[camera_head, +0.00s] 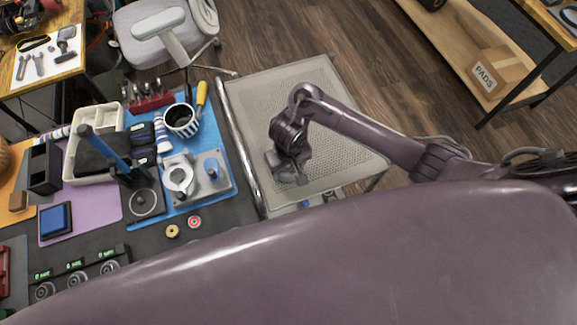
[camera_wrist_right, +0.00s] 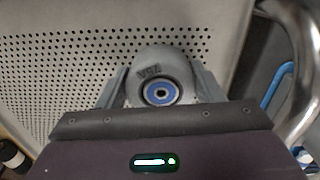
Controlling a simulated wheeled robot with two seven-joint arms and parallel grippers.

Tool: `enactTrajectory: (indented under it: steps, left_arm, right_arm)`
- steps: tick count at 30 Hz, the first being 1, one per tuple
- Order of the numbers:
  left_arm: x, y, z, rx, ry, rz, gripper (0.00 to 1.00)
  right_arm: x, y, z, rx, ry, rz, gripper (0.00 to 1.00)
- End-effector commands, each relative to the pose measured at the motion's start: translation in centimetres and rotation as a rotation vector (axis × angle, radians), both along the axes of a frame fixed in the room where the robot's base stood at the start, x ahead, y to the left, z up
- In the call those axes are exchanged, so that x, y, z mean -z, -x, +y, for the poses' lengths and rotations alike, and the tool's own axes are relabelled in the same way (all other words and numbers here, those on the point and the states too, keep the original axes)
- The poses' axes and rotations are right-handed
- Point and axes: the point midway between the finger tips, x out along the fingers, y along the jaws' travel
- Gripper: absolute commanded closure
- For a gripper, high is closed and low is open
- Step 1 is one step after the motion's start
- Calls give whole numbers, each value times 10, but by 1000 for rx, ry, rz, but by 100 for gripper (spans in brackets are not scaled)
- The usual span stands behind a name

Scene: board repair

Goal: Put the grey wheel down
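The grey wheel (camera_wrist_right: 164,80) has a blue hub with a dark centre and dark lettering on its side. In the right wrist view it sits between the two grey fingers of my right gripper (camera_wrist_right: 162,90), which are closed against its sides. In the head view my right gripper (camera_head: 289,172) hangs over the perforated grey cart top (camera_head: 335,105), near its front left part. The wheel is hard to make out there. Any gap between wheel and cart top cannot be judged. My left gripper is not in view.
A chrome rail (camera_head: 241,147) edges the cart's left side. The bench to the left holds a blue mat (camera_head: 225,151), a metal plate with fittings (camera_head: 213,178), a striped mug (camera_head: 181,122), and a cream tray (camera_head: 76,177). The cart top around the gripper looks clear.

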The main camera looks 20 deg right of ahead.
Motion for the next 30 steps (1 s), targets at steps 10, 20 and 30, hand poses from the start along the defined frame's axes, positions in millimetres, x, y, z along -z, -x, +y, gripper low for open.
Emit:
enactTrajectory:
  steps: [10, 20, 30]
  left_arm:
    - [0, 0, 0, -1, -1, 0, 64]
    - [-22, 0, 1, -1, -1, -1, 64]
    - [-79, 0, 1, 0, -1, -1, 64]
  right_arm:
    - [1, 0, 0, 1, 0, 1, 18]
    - [-26, 0, 0, 1, 2, -1, 18]
    - [-89, -1, -1, 0, 2, -2, 18]
